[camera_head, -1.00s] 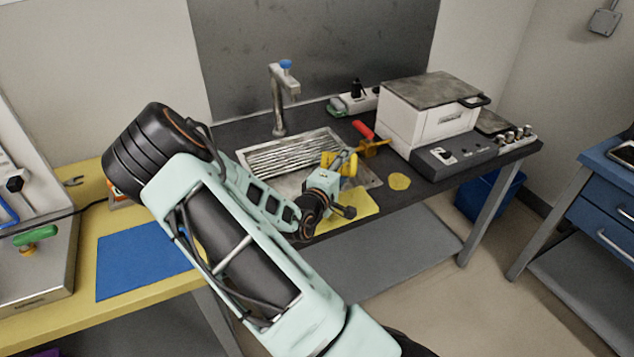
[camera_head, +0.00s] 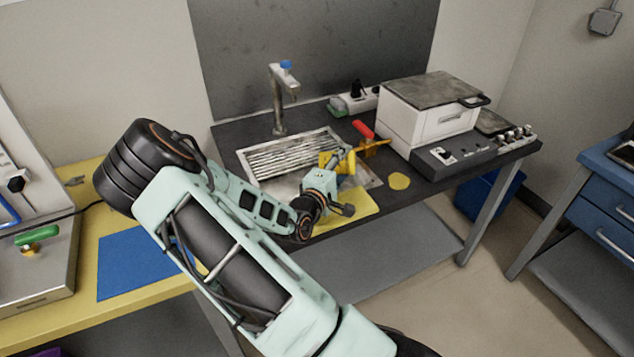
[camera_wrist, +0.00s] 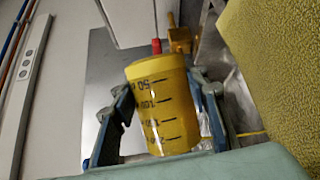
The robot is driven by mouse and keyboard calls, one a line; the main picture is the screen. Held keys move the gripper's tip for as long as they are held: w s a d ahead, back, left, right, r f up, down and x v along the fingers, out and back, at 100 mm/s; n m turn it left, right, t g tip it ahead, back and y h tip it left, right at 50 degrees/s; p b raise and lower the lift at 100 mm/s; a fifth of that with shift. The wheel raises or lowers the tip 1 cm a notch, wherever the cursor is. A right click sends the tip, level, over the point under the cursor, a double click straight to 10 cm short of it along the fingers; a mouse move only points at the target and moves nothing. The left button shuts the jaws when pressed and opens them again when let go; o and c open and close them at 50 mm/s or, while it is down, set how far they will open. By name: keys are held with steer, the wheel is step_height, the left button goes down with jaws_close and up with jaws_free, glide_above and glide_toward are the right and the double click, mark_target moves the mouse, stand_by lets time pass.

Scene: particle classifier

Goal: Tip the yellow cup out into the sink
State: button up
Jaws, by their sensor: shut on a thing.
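The yellow cup (camera_wrist: 163,112), marked with black graduation lines, is held between the fingers of my gripper (camera_wrist: 160,110) in the wrist view. In the head view the cup (camera_head: 343,160) is partly hidden by my gripper (camera_head: 328,170) and looks tilted. My gripper is shut on it, over the right front part of the sink. The sink (camera_head: 281,188) is a metal basin with a ribbed drainboard set in the dark counter. I cannot see into the cup or whether anything is coming out of it.
A tap (camera_head: 279,100) with a blue top stands behind the sink. A yellow tool (camera_head: 371,148) and a red-handled object (camera_head: 363,129) lie to the right, before a white machine (camera_head: 430,112). A yellow mat (camera_head: 362,205) lies at the counter's front, with a yellow disc (camera_head: 399,181) beside it.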

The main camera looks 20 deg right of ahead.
mark_target(332, 154)
steer(key=shift+w+a+r+n+t+h, duration=0.2)
steer(key=shift+a+r+n+h, duration=0.2)
steer(key=shift+n, duration=0.45)
steer(key=shift+w+a+r+n+t+h, duration=0.25)
steer(key=shift+r+n, duration=0.25)
steer(key=shift+n, duration=0.35)
stand_by(1.3)
steer(key=shift+w+a+r+n+t+h+b, duration=0.25)
steer(key=shift+a+r+n+t+b, duration=0.15)
steer(key=shift+n, duration=0.55)
steer(key=shift+w+a+r+n+t+h+b, duration=0.2)
steer(key=shift+a+n+b, duration=0.3)
steer(key=shift+n, duration=0.45)
stand_by(1.0)
steer(key=shift+s, duration=0.1)
stand_by(0.8)
steer(key=d+m, duration=0.1)
steer(key=m, duration=0.1)
steer(key=s+d+f+m+g+y+p, duration=0.1)
steer(key=m, duration=0.1)
steer(key=d+f+m+g+p, duration=0.1)
steer(key=m, duration=0.1)
steer(key=shift+s+f+y, duration=0.15)
steer(key=shift+s+y, duration=0.1)
steer(key=shift+y, duration=0.05)
steer(key=shift+f+m, duration=0.2)
steer(key=shift+m, duration=0.2)
